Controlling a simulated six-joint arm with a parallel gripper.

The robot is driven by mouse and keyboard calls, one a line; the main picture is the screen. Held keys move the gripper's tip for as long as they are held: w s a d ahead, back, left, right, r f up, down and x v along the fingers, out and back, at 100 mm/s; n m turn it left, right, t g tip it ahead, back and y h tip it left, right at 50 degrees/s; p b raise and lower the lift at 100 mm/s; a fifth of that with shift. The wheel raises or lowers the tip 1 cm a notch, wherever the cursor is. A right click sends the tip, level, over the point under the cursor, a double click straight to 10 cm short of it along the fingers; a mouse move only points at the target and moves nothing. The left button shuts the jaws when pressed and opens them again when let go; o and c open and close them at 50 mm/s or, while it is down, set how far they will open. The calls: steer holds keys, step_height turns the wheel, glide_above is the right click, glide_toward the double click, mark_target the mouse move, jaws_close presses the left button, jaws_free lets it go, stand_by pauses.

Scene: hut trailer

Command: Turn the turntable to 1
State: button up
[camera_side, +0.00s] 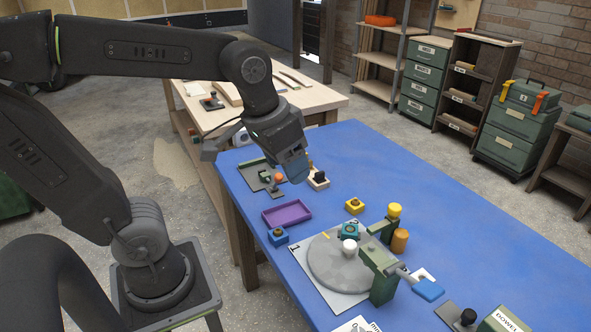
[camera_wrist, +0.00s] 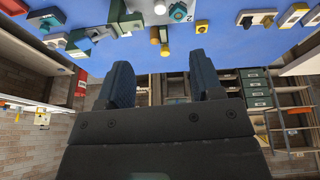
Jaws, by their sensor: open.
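The turntable (camera_side: 330,272) is a round grey disc on a pale square plate (camera_side: 312,287) on the blue table. A white knob (camera_side: 349,246) and a teal block (camera_side: 349,229) stand on it, and a short yellow mark (camera_side: 326,235) shows near its far left rim. A "1" label (camera_side: 294,249) is printed at the plate's left corner. My gripper (camera_side: 294,170) is apart from the turntable, over the far left part of the table. Its two fingers are apart and empty in the wrist view (camera_wrist: 163,80), where the white knob (camera_wrist: 159,7) shows at the top edge.
A green clamp-like fixture (camera_side: 380,275) stands at the disc's right side. A yellow cylinder (camera_side: 394,211) and an orange cylinder (camera_side: 400,240) are behind it. A purple tray (camera_side: 287,213), a blue block (camera_side: 278,236) and a yellow block (camera_side: 354,205) lie nearby. The table's back right is clear.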

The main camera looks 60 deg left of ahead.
steer(key=w+f+g, duration=0.1)
steer(key=w+g, duration=0.2)
steer(key=w, duration=0.5)
steer(key=n+g+h, duration=0.1)
steer(key=n+g, duration=0.1)
steer(key=g, duration=0.3)
glide_above(350, 244)
steer(key=w+a, duration=0.1)
steer(key=w, duration=0.4)
step_height(350, 244, down, 14)
steer(key=x, duration=1.3)
steer(key=shift+a+r, duration=0.1)
steer(key=shift+a, duration=0.1)
jaws_close()
